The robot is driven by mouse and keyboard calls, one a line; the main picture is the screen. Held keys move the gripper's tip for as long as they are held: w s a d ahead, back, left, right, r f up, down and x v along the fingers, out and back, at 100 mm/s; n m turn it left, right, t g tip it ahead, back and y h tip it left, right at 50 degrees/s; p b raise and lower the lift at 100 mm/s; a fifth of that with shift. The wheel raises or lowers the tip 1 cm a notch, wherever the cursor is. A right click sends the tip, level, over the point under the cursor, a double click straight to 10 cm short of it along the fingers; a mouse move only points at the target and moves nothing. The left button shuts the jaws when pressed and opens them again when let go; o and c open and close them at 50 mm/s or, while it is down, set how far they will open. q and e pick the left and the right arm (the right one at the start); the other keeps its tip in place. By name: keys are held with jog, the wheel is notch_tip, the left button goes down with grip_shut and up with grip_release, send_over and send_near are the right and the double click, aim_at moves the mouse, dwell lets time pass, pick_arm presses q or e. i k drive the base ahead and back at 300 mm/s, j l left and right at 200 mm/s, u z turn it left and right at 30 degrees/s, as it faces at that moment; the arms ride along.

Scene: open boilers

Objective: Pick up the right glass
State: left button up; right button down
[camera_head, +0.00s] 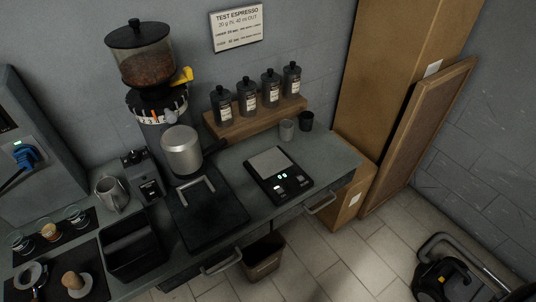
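Small round glasses stand on a black mat (62,240) at the left end of the grey counter. The right glass (75,214) is the farthest right of this row and looks clear and upright. A left glass (19,241) stands at the other end, and a small item with a brown top (49,231) sits between them. Whether the middle item is also a glass, I cannot tell. Neither of my grippers is in view.
A steel pitcher (111,193) stands just right of the mat. A black bin (131,246), a grinder (155,90) and a scale (279,175) occupy the counter (325,150). A tamper (75,283) and portafilter (33,277) lie in front. A floor machine (447,283) stands at right.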

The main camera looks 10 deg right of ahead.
aim_at(73, 213)
jog(key=k+u, duration=0.1)
jog(key=u, duration=1.05)
